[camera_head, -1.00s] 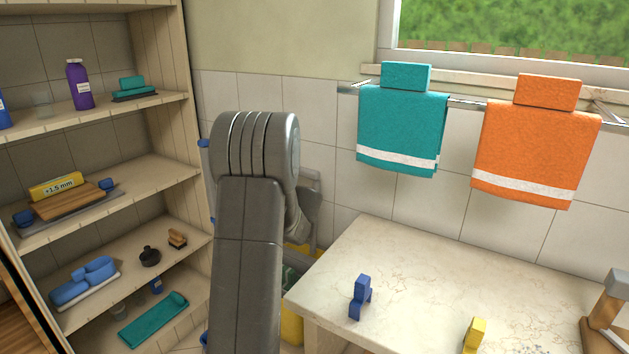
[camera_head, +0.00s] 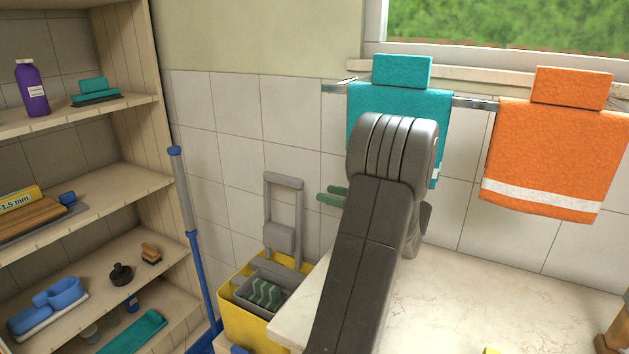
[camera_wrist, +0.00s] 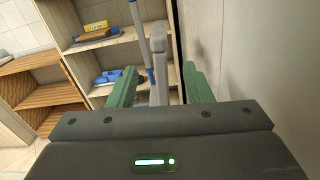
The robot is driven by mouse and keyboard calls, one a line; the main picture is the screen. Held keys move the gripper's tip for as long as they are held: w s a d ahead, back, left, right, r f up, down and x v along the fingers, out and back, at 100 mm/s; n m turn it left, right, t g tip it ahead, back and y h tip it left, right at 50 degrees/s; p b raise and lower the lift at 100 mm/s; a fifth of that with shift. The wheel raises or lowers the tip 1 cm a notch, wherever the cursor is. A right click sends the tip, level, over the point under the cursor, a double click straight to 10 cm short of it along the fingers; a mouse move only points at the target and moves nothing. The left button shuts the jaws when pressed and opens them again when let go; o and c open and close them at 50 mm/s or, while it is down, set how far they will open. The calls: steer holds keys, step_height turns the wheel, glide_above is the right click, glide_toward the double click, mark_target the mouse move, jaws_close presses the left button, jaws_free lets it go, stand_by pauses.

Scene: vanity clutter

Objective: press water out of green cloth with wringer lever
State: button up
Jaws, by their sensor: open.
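The wringer lever is a grey upright frame with a top bar (camera_head: 285,181), at the back of the yellow mop bucket (camera_head: 240,325). The green cloth (camera_head: 266,293), with lighter wavy stripes, lies in the grey wringer basket (camera_head: 238,300). My gripper (camera_head: 331,196) is open, with green fingers just right of the lever's top in the head view. In the wrist view the lever (camera_wrist: 158,62) stands between the two green fingers of my gripper (camera_wrist: 160,78) in the picture. I cannot tell whether it is within the jaws or beyond them. My arm hides part of the worktop.
A pale stone worktop (camera_head: 450,290) borders the bucket on the right. A blue mop handle (camera_head: 188,220) leans left of the bucket by a wooden shelf unit (camera_head: 120,190) with bottles and brushes. Teal (camera_head: 372,105) and orange (camera_head: 550,150) towels hang on the wall rail.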

mark_target(287, 183)
steer(key=p+x, duration=0.1)
steer(key=x, duration=1.2)
steer(key=shift+w+a, duration=0.15)
steer(key=shift+a, duration=0.25)
jaws_close()
